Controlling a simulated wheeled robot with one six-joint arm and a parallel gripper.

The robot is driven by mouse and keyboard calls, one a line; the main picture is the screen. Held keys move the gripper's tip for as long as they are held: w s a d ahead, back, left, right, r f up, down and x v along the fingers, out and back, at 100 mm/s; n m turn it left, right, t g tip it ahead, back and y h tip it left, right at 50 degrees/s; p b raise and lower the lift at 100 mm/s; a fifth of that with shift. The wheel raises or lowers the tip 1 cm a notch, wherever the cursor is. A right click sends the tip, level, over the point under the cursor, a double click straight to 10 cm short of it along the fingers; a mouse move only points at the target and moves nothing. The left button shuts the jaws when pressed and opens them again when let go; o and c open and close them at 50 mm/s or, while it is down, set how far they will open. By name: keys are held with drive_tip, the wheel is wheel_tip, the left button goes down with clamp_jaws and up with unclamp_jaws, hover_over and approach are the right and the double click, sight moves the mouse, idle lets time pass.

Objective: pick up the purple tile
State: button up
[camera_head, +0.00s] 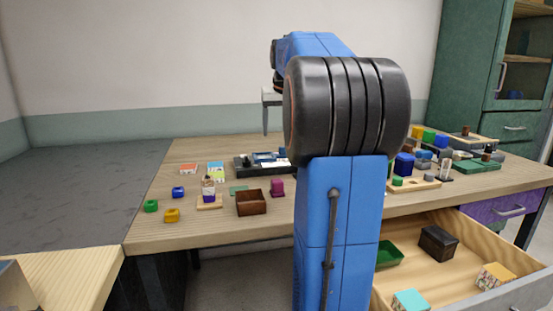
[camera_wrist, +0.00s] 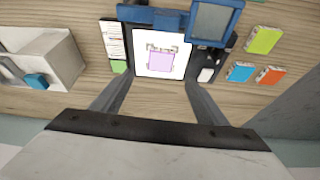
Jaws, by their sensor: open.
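The purple tile (camera_wrist: 161,61) is a small pale purple square in the wrist view. It lies on a white sheet (camera_wrist: 143,68) among dark trays near the top middle. Faint grey marks show beside its upper edge. My gripper (camera_wrist: 158,80) is open and empty, its two fingers spread to either side of the white sheet. In the head view my gripper (camera_head: 267,128) hangs above the back of the table, over the dark tray (camera_head: 243,167). I cannot make out the purple tile in the head view. Its height below the fingers is hard to judge.
Orange (camera_head: 188,169), blue (camera_wrist: 241,72) and green (camera_wrist: 263,40) tiles lie beside the trays. A white open box (camera_wrist: 60,50) holding a blue block is at left in the wrist view. A brown box (camera_head: 252,204), bottle (camera_head: 208,188) and open drawer (camera_head: 425,275) are nearer.

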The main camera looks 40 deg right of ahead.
drive_tip(key=x, duration=1.1)
drive_tip(key=shift+a, duration=0.1)
drive_tip(key=c, duration=1.2)
